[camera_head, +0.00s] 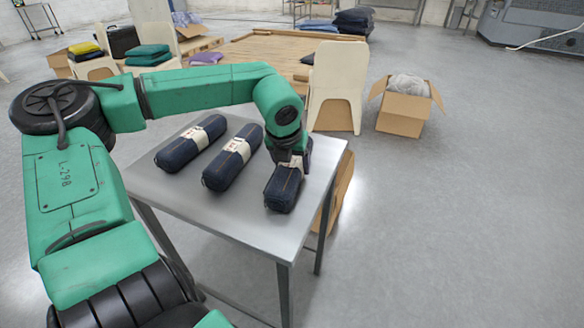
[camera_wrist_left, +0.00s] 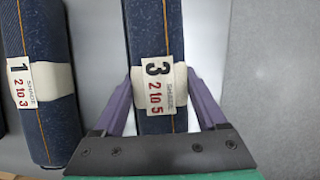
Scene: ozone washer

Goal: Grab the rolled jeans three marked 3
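The rolled jeans marked 3 (camera_head: 282,191) are a dark blue roll lying at the right side of the metal table. In the left wrist view the roll (camera_wrist_left: 154,30) has a pale band and a tag reading "3" and "2 to 5". My left gripper (camera_head: 294,163) is over its far part in the head view. In the left wrist view my left gripper's purple fingers (camera_wrist_left: 160,88) straddle the roll at the band, very close to its sides. Whether they press on it is unclear. My right gripper is not in view.
Two similar rolls lie to the left: a middle one (camera_head: 232,160) and a far-left one (camera_head: 191,144). A roll tagged 1 (camera_wrist_left: 40,130) shows in the left wrist view. Beyond the metal table (camera_head: 250,228) stand a cream chair (camera_head: 337,85) and a cardboard box (camera_head: 402,115).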

